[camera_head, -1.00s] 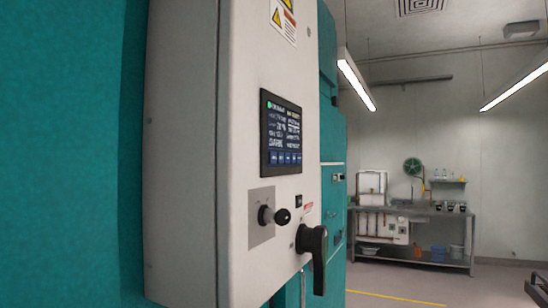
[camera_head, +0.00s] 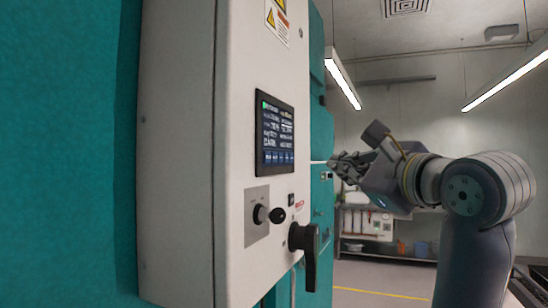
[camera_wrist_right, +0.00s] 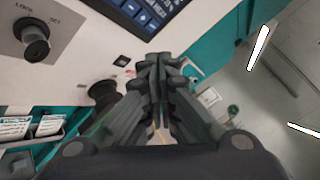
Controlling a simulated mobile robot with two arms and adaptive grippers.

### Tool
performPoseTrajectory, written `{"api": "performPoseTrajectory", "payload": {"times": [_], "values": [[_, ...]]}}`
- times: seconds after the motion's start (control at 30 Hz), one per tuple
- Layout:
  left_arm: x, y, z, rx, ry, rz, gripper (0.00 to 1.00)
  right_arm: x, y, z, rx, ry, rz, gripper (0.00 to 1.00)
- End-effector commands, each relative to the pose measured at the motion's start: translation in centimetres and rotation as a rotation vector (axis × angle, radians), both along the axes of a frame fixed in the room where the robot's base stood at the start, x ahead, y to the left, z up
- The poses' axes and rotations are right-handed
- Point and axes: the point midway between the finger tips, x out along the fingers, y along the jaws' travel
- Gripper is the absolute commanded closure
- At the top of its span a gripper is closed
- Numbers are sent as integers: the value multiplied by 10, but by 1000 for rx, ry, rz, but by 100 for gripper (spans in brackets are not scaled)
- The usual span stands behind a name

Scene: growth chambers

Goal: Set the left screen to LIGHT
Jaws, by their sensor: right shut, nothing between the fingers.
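The screen (camera_head: 275,133) is a dark panel with small text and a row of blue buttons along its bottom, set in the white control box (camera_head: 175,150). The text is too small to read surely. Its button row shows at the top of the right wrist view (camera_wrist_right: 140,12). My right gripper (camera_head: 338,165) is shut and empty, to the right of the screen and apart from it. In the wrist view its closed fingers (camera_wrist_right: 158,65) point toward the box below the screen. My left gripper is not in view.
Below the screen are a LOCK/SET key switch (camera_head: 261,214), also in the wrist view (camera_wrist_right: 33,42), and a black lever handle (camera_head: 308,250). Teal cabinets (camera_head: 70,150) flank the box. A bench with shelves (camera_head: 385,238) stands far back; the floor between is free.

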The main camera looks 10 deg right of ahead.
Motion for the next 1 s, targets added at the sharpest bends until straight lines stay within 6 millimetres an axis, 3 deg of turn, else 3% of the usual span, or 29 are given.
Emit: {"api": "performPoseTrajectory", "payload": {"times": [0.13,0.57,1.0], "values": [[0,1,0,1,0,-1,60,-8,-1,11,30,-12,3,100],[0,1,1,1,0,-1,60,-5,3,11,31,-11,5,100],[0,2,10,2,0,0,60,26,49,11,30,-11,5,100]]}}
